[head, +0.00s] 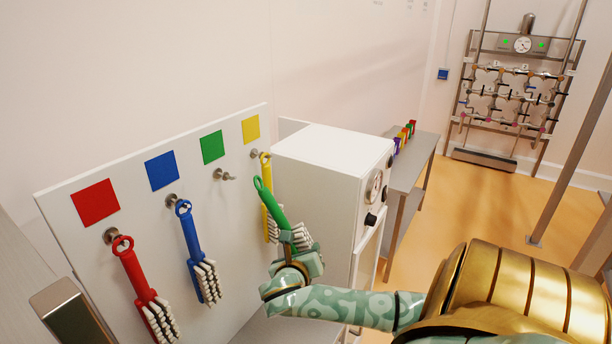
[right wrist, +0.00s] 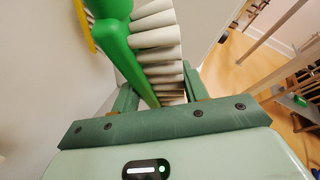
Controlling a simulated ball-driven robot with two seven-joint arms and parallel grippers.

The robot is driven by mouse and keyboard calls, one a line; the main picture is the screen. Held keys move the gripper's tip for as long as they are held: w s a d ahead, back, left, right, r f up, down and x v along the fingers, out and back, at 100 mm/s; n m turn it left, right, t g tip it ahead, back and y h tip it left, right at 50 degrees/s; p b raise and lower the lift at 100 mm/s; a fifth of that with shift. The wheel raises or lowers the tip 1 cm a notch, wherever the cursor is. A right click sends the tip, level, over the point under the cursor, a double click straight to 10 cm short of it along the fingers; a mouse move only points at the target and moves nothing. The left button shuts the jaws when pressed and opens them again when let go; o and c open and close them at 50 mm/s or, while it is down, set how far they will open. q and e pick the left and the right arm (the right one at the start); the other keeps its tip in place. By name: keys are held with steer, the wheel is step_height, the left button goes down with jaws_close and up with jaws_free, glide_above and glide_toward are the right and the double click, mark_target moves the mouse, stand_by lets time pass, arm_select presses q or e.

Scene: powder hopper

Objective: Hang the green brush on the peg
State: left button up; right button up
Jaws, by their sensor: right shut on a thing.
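The green brush (head: 272,204) is held upright, slightly tilted, by my right gripper (head: 297,241), its ring at the top and its pale bristles to the right. In the right wrist view the green brush (right wrist: 124,45) stands between the two fingers (right wrist: 156,97). The bare peg (head: 225,175) sticks out of the white board under the green square (head: 213,147), to the left of and a little above the brush's ring. The brush appears apart from this peg. It partly covers the yellow brush. My left gripper is not in view.
The red brush (head: 132,270), blue brush (head: 190,240) and yellow brush (head: 265,169) hang on their pegs on the white board (head: 85,240). A white cabinet (head: 325,180) stands close to the right of the board. A grey table (head: 412,165) with small coloured items stands behind it.

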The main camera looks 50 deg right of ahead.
steer(key=w+f, duration=0.1)
steer(key=w, duration=0.7)
steer(key=shift+a+f, duration=0.15)
steer(key=shift+a, duration=0.25)
stand_by(0.7)
steer(key=o, duration=1.2)
steer(key=shift+o, duration=0.2)
steer(key=shift+a, duration=0.1)
steer(key=b+v, duration=0.2)
steer(key=v, duration=1.4)
